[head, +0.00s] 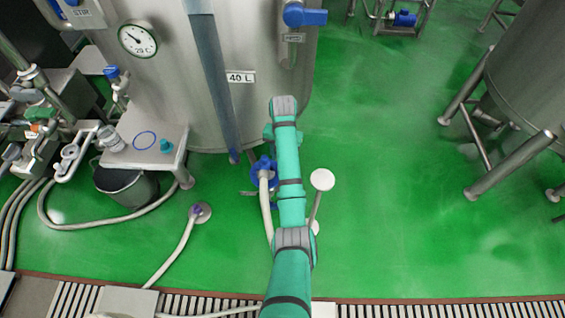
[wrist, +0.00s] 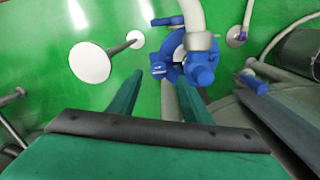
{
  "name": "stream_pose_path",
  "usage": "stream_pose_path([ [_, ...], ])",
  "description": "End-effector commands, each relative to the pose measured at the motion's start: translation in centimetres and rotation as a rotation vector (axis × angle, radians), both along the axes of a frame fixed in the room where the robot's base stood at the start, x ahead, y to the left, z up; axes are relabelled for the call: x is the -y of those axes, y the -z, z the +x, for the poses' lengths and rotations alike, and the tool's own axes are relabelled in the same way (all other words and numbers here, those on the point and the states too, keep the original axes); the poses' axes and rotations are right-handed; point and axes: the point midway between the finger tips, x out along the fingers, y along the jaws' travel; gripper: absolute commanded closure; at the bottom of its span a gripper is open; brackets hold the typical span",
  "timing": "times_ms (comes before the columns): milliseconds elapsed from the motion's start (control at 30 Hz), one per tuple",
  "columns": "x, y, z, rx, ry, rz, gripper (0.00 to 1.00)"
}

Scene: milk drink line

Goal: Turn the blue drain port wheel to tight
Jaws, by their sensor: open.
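The blue drain port wheel (head: 262,166) sits low at the front of the steel tank, left of my arm, which partly covers it. In the wrist view the blue fitting (wrist: 186,62) shows lugs around a pale centre, with a light hose running up from it. My gripper (wrist: 160,82) is open and empty in the wrist view. Its two teal fingers are apart and point toward the fitting; the right finger overlaps its lower edge in the picture. I cannot tell whether they touch. In the head view the fingers are hidden behind my arm.
A white disc on a stem (head: 322,180) stands right of my arm; it also shows in the wrist view (wrist: 90,62). The tank (head: 175,85) rises behind. A small steel table (head: 150,158) and bucket (head: 130,187) are left. Green floor (head: 400,220) lies clear at right.

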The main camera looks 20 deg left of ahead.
Motion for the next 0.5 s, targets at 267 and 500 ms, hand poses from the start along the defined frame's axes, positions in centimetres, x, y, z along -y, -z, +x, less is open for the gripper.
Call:
stream_pose_path([
  [267,0.0,-3.6,0.1,0.003,0.000,0.000,0.56],
  [500,0.0,-4.7,0.0,0.000,0.000,-0.001,0.56],
])
